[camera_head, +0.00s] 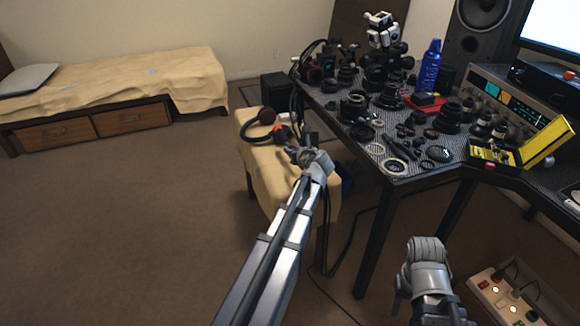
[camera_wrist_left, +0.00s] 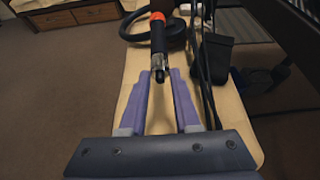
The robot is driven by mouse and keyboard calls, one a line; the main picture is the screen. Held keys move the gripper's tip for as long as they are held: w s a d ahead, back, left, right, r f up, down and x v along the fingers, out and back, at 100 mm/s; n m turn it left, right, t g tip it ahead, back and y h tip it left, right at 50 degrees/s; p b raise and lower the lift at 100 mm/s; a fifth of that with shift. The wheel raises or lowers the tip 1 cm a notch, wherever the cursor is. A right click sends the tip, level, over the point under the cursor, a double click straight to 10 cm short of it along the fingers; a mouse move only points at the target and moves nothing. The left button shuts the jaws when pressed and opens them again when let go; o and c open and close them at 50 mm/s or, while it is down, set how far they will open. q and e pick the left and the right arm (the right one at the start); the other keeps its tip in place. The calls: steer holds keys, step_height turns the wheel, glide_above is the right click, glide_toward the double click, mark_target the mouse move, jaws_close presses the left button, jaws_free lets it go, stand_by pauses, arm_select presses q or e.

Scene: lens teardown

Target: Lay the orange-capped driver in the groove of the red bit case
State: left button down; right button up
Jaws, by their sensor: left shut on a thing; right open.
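The orange-capped driver shows in the left wrist view (camera_wrist_left: 158,45) as a dark shaft with an orange band near the top edge. Its lower end sits between the purple fingertips of my left gripper (camera_wrist_left: 160,73), which is shut on it. In the head view the left gripper (camera_head: 297,151) is over the cloth-covered stool, and the driver's orange part (camera_head: 278,129) shows just beyond it. A flat red item (camera_head: 426,104), which may be the red bit case, lies far back on the bench, partly covered by a black object; its groove cannot be made out. My right gripper (camera_head: 399,302) is open, low beside the bench.
The bench (camera_head: 400,182) is crowded with lenses, rings and small parts. A blue bottle (camera_head: 430,66) stands behind the red item. An open yellow case (camera_head: 494,153) lies at the right. Headphones (camera_head: 262,122) and black cables are near my left gripper. Floor at left is clear.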

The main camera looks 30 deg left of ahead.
mark_target(293, 174)
arm_select(q)
steer(key=shift+f+b, duration=3.35)
steer(key=shift+f, duration=0.65)
steer(key=shift+r, duration=0.15)
steer(key=c, duration=1.1)
jaws_free()
steer(key=shift+f, duration=0.2)
steer(key=o, duration=0.5)
steer(key=shift+r, duration=0.1)
